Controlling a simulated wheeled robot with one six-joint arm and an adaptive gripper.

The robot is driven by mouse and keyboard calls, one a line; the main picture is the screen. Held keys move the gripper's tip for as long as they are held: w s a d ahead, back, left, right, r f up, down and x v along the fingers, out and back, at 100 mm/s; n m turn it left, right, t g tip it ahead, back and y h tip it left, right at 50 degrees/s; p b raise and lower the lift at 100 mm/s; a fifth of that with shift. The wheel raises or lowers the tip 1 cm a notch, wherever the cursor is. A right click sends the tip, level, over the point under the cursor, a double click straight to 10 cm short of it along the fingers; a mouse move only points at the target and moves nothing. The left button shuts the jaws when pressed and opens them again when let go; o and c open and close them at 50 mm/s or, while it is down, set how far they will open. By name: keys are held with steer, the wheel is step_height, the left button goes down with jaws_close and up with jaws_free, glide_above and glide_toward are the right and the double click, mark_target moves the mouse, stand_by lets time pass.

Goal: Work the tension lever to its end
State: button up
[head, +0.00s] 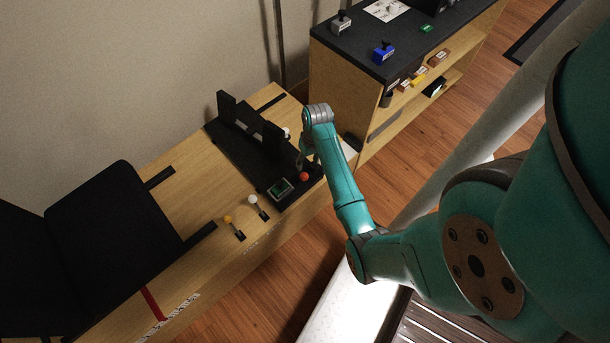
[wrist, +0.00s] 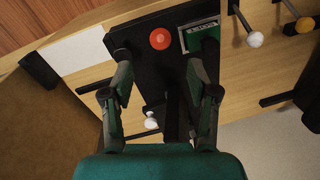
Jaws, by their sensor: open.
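Several small levers show, and I cannot tell which one is the tension lever. A white-knobbed lever (head: 252,200) and a yellow-knobbed lever (head: 229,219) stand side by side on the wooden bench; they show at the upper right of the wrist view, white (wrist: 255,39) and yellow (wrist: 304,26). A red knob (head: 304,176) on the black panel (head: 243,150) also shows in the wrist view (wrist: 160,39). Another white knob (wrist: 150,122) lies beyond the panel's dark upright parts. My gripper (wrist: 163,80) is open over the panel, with no knob between its fingertips.
A small green screen (head: 281,188) sits beside the red knob. Black upright plates (head: 227,108) rise from the panel. A black seat (head: 110,220) stands at left. A shelf cabinet (head: 345,75) with small boxes is behind.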

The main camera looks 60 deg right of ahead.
mark_target(305, 175)
steer(key=f, duration=0.6)
steer(key=a+f, duration=0.1)
steer(key=f, duration=0.2)
steer(key=shift+w+f, duration=0.3)
steer(key=shift+f, duration=0.05)
jaws_close()
